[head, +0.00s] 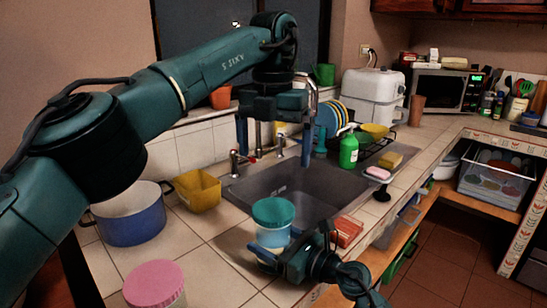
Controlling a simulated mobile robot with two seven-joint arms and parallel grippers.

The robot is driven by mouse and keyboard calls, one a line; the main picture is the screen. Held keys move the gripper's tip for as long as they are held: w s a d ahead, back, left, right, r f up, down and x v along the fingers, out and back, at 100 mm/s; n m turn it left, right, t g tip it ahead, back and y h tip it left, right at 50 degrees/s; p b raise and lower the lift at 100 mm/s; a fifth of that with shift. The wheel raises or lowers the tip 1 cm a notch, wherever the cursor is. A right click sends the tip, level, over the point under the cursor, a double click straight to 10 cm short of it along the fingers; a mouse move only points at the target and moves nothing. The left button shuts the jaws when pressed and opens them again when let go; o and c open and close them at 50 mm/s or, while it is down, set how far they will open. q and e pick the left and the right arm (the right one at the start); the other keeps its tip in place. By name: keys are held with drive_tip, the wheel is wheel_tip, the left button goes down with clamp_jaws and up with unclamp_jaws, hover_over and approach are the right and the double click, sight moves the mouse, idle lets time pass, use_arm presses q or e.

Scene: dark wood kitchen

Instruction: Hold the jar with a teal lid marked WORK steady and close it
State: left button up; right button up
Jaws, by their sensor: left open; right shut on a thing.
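A jar with a teal lid (273,211) stands at the near side of the sink, its light blue body (273,237) showing below the lid. The lid sits on top of the jar; I cannot tell how tightly. No WORK marking is readable. My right gripper (276,254) comes in low from the right and is shut on the jar's lower body, hiding part of it. My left gripper (275,152) is open and empty, pointing down above the jar in the picture, with its fingers spread wide and apart from the lid.
A pink-lidded jar (154,284) stands at the near left. A blue pot (130,218) and a yellow container (197,190) stand left of the sink (300,190). A red box (346,232) lies right of the jar. A green bottle (348,150) stands behind the sink.

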drive_tip(key=o, duration=2)
drive_tip(key=shift+c, duration=0.2)
drive_tip(key=b+v, duration=0.1)
drive_tip(key=v, duration=1.2)
drive_tip(key=shift+b, duration=0.35)
drive_tip(key=shift+s+d, duration=0.1)
drive_tip(key=shift+d, duration=0.05)
